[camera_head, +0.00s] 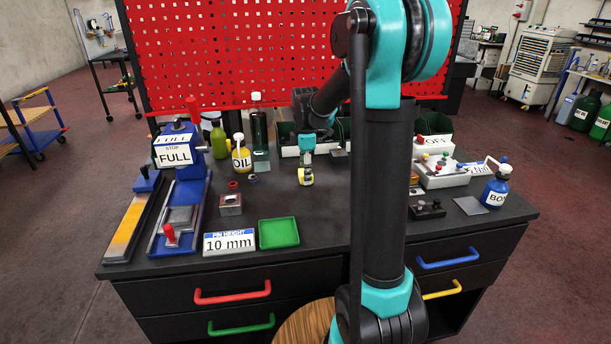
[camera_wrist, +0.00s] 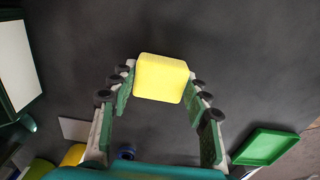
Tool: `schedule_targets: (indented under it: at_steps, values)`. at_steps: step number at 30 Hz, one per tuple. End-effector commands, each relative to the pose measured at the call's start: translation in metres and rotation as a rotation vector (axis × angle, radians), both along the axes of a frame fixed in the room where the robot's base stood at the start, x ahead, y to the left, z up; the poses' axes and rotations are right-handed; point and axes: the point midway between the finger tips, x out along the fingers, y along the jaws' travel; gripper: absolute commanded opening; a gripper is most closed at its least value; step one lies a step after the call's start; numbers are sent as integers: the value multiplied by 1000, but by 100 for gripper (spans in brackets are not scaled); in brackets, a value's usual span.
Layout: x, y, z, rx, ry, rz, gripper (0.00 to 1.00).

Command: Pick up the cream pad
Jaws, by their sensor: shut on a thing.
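A bright yellow, block-like pad (camera_wrist: 161,78) with rounded edges sits between the fingertips of my gripper (camera_wrist: 160,88) in the wrist view. It is the closest match to the cream pad; its colour reads yellow. My gripper is shut on it, one green-lined finger on each side. In the head view my gripper (camera_head: 306,172) is over the middle of the table, and the yellow pad (camera_head: 306,180) shows at its tip. I cannot tell how far the pad is from the table top.
A green tray (camera_head: 278,233) and a "10 mm" sign (camera_head: 230,242) lie at the front. A blue machine marked FULL (camera_head: 180,155) stands left, an OIL bottle (camera_head: 241,160) behind, and a blue bottle (camera_head: 496,187) right. Dark table top is clear around the gripper.

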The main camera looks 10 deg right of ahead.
Motion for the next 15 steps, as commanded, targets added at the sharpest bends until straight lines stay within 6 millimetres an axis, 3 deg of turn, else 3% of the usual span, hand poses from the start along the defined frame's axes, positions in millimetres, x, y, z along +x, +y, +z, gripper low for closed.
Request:
schedule_targets:
  at_steps: [8,11,15]
  values:
    - [0,0,14,0,0,0,19]
    - [0,0,30,0,0,0,19]
    - [0,0,66,0,0,0,19]
